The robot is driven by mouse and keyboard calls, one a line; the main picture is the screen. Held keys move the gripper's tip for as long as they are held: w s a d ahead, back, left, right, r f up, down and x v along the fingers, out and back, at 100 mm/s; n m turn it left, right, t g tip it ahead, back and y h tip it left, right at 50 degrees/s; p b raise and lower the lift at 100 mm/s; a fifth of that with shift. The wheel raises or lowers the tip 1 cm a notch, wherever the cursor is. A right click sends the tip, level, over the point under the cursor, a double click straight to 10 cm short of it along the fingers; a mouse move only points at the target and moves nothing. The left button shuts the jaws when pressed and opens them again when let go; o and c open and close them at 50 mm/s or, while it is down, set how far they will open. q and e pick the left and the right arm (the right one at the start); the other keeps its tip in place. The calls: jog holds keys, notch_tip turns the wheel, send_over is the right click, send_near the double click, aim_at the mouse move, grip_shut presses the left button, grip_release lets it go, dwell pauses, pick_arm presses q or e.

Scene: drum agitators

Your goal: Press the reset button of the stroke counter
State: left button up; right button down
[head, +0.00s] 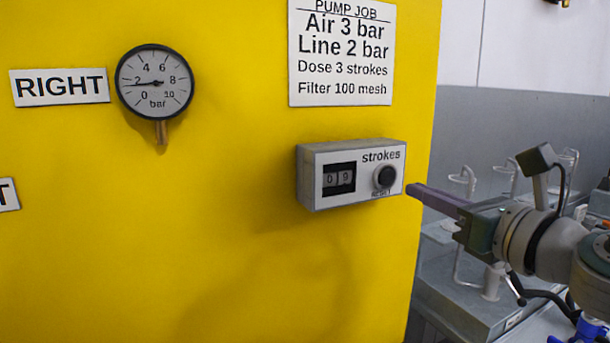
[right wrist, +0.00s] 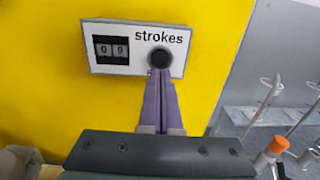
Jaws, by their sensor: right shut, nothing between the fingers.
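The stroke counter (head: 350,172) is a grey-white box on the yellow panel, with the word "strokes" on its face. Its window reads 09. Its black round reset button (head: 384,177) sits at the right of the face, with a small label below. In the right wrist view the button (right wrist: 159,58) shows just beyond my fingertips. My right gripper (head: 412,189) is shut and empty, to the right of the counter in the head view, its fingers pointing at the box. I cannot tell the exact gap between the fingertips (right wrist: 159,72) and the button. My left gripper is not in view.
A pressure gauge (head: 154,82) and a "RIGHT" label (head: 60,87) are on the yellow panel (head: 150,250). A "PUMP JOB" sign (head: 341,54) is above the counter. A grey bench (head: 470,295) with white stands lies behind my right arm.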

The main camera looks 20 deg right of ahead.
aim_at(386, 178)
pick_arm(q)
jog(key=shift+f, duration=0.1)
pick_arm(e)
jog(key=shift+w+a, duration=0.1)
jog(key=shift+w, duration=2.55)
